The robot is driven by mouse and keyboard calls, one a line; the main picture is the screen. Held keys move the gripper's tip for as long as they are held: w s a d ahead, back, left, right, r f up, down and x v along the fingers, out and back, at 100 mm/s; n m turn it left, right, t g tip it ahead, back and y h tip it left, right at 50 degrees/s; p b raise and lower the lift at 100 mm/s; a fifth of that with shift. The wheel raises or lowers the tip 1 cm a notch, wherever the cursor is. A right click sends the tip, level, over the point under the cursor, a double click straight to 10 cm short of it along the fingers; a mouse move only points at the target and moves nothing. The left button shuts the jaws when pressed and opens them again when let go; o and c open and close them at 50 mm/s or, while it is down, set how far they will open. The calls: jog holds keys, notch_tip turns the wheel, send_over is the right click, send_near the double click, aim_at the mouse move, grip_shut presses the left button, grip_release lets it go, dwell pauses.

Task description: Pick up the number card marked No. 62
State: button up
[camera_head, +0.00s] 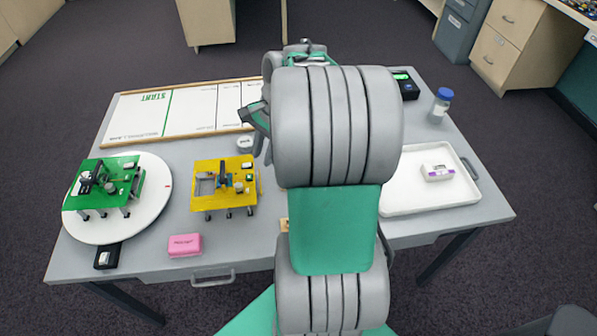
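I cannot make out any card marked No. 62. Small tan pieces (284,224) show at the left edge of my arm, mostly hidden, and I cannot tell what they are. My arm rises through the middle of the view and hides the centre of the table. Part of my gripper (256,122) shows at the arm's left side, above the table; its fingertips are not clear, and I cannot tell whether it is open or holds anything.
The grey table (300,262) holds a START board (190,108), a white turntable (92,232) with a green device (105,184), a yellow device (224,184), a pink block (185,245), a white tray (420,207), a blue-capped bottle (440,106) and a black display box (406,86).

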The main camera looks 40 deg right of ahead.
jog(key=s+d+f+m, duration=0.1)
jog(key=d+m, duration=0.1)
jog(key=d, duration=0.2)
jog(key=s+d+f+m, duration=0.2)
jog(key=d+m, duration=0.1)
jog(key=d, duration=0.1)
jog(key=s+d+f+m+y, duration=0.1)
jog(key=d+m, duration=0.2)
jog(key=d, duration=0.1)
jog(key=shift+s+d+f+t, duration=0.15)
jog(key=shift+d+f+t, duration=0.1)
jog(key=shift+d+t, duration=0.05)
jog(key=shift+m, duration=0.3)
jog(key=x, duration=0.7)
jog(key=shift+a+f, duration=0.3)
jog(key=shift+a, duration=0.05)
grip_shut()
